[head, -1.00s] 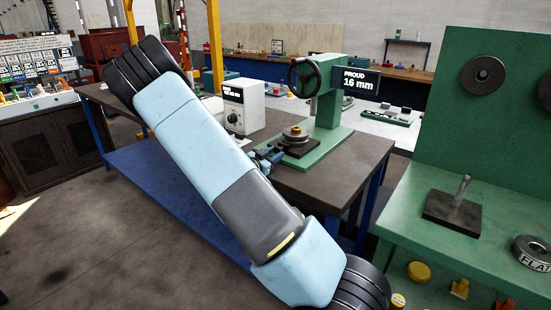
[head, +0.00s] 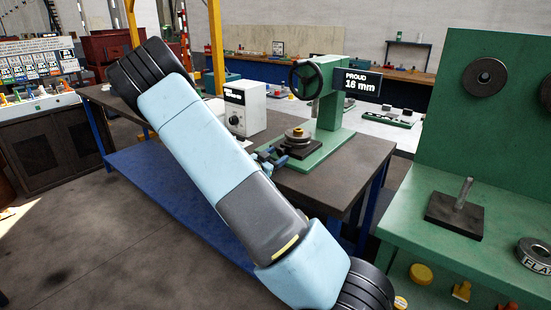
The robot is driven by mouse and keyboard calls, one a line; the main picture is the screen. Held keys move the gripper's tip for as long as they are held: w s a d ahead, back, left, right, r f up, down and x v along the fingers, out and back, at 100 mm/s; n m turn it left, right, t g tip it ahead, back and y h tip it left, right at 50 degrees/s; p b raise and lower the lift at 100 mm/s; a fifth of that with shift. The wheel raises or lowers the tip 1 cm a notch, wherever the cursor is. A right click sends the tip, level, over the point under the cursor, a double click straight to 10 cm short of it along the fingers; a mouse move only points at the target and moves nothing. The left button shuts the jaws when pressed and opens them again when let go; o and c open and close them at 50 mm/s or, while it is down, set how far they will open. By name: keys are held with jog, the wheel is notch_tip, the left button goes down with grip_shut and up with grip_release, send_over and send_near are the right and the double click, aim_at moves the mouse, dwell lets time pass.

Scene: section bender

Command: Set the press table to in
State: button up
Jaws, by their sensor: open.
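The green press (head: 330,105) stands on the dark bench, with a handwheel (head: 306,80) at its upper left. Its display (head: 357,82) reads PROUD and what looks like 16 mm. The press table (head: 304,151) is a dark square plate low on the green base, with a round brass-coloured stack (head: 297,137) on it. My gripper (head: 273,158) is open at the left edge of the plate, small and partly hidden behind my arm. I cannot tell whether its fingers touch the plate or are around anything.
A white box with a dial (head: 244,108) stands on the bench left of the press. At right, a green stand (head: 420,215) carries a dark block with an upright pin (head: 456,212) and a ring marked FLAT (head: 535,252). The bench front edge is clear.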

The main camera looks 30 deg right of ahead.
jog(key=v, duration=1.3)
jog(key=shift+a, duration=0.2)
